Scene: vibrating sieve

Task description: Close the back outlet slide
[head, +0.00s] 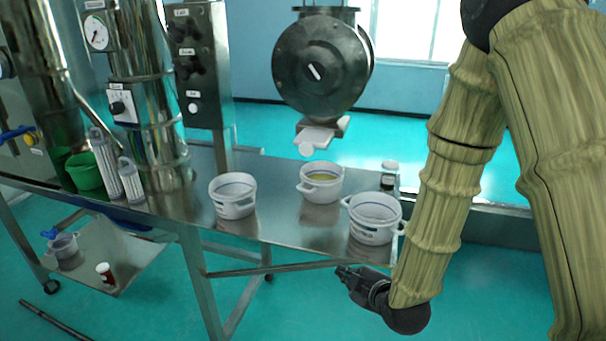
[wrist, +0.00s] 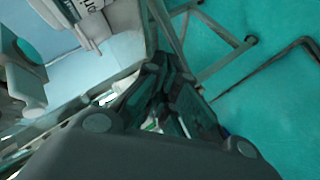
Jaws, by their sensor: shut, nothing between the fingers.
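A dark round housing (head: 320,64) hangs above the back of the steel table. Below it is an outlet with a pale slide plate (head: 314,138) that sticks out toward me and ends in a light round piece. I take this to be the back outlet slide; it appears pulled out. My gripper (head: 343,272) is low, in front of the table's near edge and well apart from the slide. Its fingers (wrist: 165,70) are together and empty in the wrist view. The slide cannot be made out in the wrist view.
Steel columns (head: 150,90) and a control box (head: 196,70) stand at left.

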